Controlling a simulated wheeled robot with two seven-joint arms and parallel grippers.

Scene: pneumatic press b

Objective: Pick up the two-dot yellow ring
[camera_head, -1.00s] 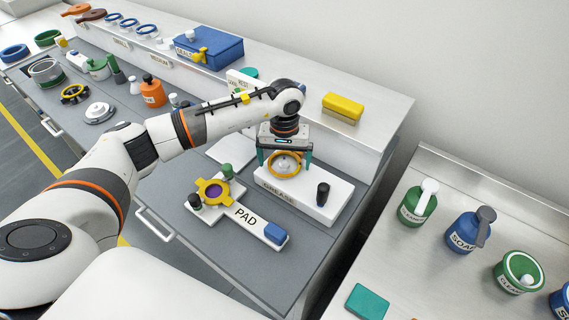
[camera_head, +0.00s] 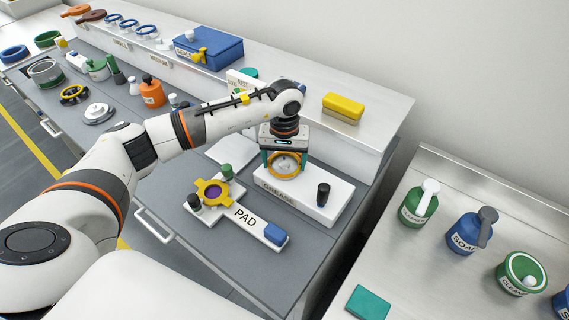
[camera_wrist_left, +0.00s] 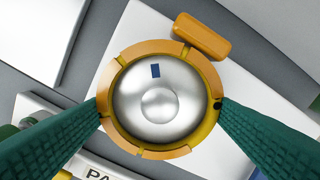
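A yellow-orange ring (camera_head: 284,171) with a side tab sits around a silver dome on the white GREASE block. In the left wrist view the ring (camera_wrist_left: 120,72) surrounds the shiny dome (camera_wrist_left: 155,102), which has a small blue mark. My left gripper (camera_head: 284,160) points down over it, its green fingers touching the ring's outside on opposite sides. A dark spot shows on the ring by the right-hand finger; I cannot make out two dots. Another yellow ring (camera_head: 202,190) with lugs lies around a purple centre on the PAD fixture. My right gripper is not in view.
The GREASE block (camera_head: 300,200) carries a black knob (camera_head: 323,194) close to the gripper's right. The PAD fixture (camera_head: 245,216) stands in front, with a green knob and a blue block. A raised shelf with a yellow block (camera_head: 343,107) runs behind.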

